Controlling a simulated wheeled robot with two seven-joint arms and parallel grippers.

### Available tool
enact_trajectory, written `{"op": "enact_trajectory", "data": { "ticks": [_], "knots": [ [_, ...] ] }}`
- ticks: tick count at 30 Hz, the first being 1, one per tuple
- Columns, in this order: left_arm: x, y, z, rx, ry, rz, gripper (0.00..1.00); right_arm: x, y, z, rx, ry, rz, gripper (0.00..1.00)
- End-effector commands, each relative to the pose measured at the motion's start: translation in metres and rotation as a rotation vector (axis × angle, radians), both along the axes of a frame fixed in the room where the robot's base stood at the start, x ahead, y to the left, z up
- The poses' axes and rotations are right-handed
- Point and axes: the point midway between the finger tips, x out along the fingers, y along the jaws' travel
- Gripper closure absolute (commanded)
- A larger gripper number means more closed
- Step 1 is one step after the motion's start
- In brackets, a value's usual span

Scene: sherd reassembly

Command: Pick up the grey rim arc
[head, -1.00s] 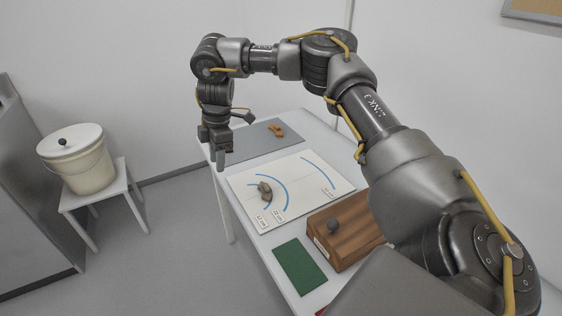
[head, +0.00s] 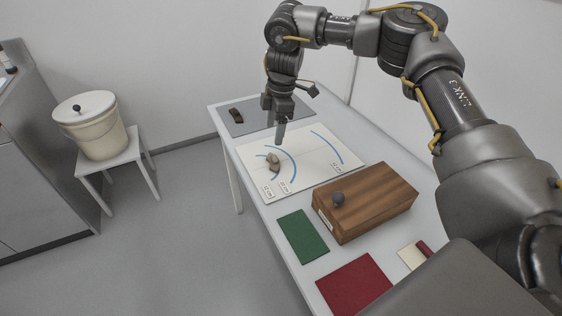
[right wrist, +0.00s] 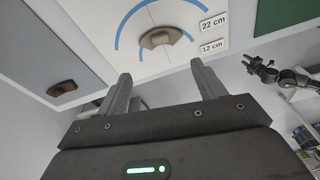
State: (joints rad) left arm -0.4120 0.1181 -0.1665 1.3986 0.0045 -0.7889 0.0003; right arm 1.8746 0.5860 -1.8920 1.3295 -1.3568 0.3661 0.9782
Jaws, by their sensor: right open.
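A grey curved sherd (head: 273,162) lies on the white board (head: 318,170), by the inner blue arc. In the right wrist view it shows as a grey-brown arc (right wrist: 160,37) beyond my fingertips. A darker arc-shaped sherd (head: 236,116) lies on the grey mat (head: 225,127) at the far end of the table; it also shows in the right wrist view (right wrist: 62,88). I cannot tell for sure which is the rim arc. My right gripper (head: 280,135) is open and empty above the board's far side. Part of my left arm, with its gripper (right wrist: 262,70), shows small in the right wrist view.
A green mat (head: 302,237) and a red mat (head: 354,286) lie at the near end. A lidded bucket (head: 97,130) stands on a stool left of the table.

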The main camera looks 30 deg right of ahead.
Motion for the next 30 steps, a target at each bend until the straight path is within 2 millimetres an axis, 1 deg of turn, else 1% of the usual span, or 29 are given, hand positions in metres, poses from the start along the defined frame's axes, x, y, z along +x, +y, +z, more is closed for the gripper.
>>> {"op": "enact_trajectory", "data": {
  "ticks": [1,6,7,10,17,20,24,27,30],
  "knots": [
    [-0.004,0.000,-0.002,0.000,0.007,0.000,0.64,-0.001,-0.001,-0.008,-0.002,0.005,-0.002,0.24],
    [-0.010,0.000,-0.002,0.000,0.017,0.000,0.64,-0.001,0.001,-0.035,-0.002,0.004,-0.005,0.02],
    [-0.010,-0.001,-0.001,-0.001,0.015,0.000,0.64,-0.001,0.001,-0.039,-0.001,0.003,-0.006,0.00],
    [-0.006,-0.002,0.001,-0.004,0.007,0.000,0.64,-0.001,0.003,-0.047,0.000,0.003,-0.006,0.00],
    [-0.002,-0.003,0.003,-0.004,0.001,0.000,0.64,-0.001,0.003,-0.054,-0.001,0.002,-0.005,0.00],
    [-0.002,-0.003,0.003,-0.004,0.000,0.000,0.64,-0.002,0.003,-0.066,-0.002,0.004,-0.005,0.00],
    [-0.005,-0.001,0.000,-0.002,0.005,0.001,0.64,-0.003,0.004,-0.088,-0.002,0.004,-0.005,0.00],
    [-0.008,-0.001,-0.003,-0.001,0.013,0.001,0.64,-0.002,0.006,-0.098,-0.002,0.002,-0.006,0.00],
    [-0.009,0.000,-0.004,0.000,0.014,0.001,0.64,-0.002,0.006,-0.102,-0.001,0.001,-0.007,0.00]
  ]
}}
